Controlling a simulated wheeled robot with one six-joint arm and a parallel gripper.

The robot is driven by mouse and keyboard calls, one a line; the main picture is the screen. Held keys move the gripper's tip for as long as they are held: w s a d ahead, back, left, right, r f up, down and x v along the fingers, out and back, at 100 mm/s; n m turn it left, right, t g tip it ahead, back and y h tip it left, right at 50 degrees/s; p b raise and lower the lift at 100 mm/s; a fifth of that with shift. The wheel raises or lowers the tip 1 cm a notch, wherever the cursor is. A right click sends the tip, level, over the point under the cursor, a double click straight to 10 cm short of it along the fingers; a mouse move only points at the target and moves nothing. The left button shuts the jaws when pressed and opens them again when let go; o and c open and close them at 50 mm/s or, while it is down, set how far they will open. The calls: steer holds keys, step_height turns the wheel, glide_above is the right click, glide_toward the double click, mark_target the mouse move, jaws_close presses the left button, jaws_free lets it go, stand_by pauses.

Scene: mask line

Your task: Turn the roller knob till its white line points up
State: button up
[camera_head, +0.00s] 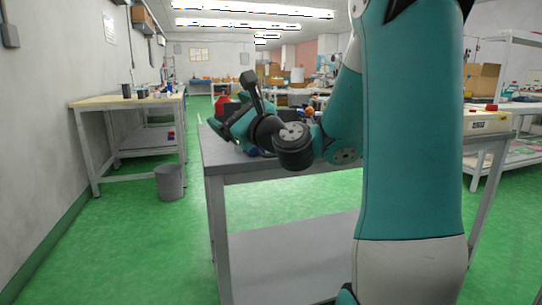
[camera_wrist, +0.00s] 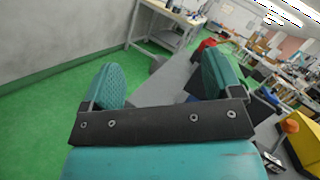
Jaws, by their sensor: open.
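My gripper (camera_wrist: 162,80) is open in the wrist view, with its two teal fingers wide apart and nothing between them. In the head view my gripper (camera_head: 229,117) is above the left end of the grey workbench (camera_head: 222,167), partly hidden by my own wrist. I cannot make out the roller knob or its white line in either view. My arm covers much of the bench top in the head view.
A cream box with a red button (camera_head: 487,120) stands at the bench's right. An orange part (camera_wrist: 290,126) is at the right of the wrist view. A wooden-topped table (camera_head: 125,101) and a grey bin (camera_head: 169,183) stand left. Green floor between is clear.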

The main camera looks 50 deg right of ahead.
steer(key=s+d+f+m+g+h+b, duration=0.1)
steer(key=s+d+f+m+h+b, duration=0.15)
steer(key=d+m+h, duration=0.3)
steer(key=s+d+f+m+h+b, duration=0.2)
steer(key=s+d+m+h, duration=0.1)
steer(key=d+m+h, duration=0.3)
steer(key=shift+m+y, duration=0.25)
steer(key=shift+m, duration=0.3)
steer(key=w+d+p, duration=0.2)
steer(key=w, duration=0.1)
steer(key=w+d+p, duration=0.3)
steer(key=w, duration=0.1)
steer(key=w+d+p, duration=0.3)
steer(key=w, duration=0.1)
steer(key=shift+w+r, duration=0.15)
steer(key=shift+r, duration=0.05)
steer(key=c, duration=0.9)
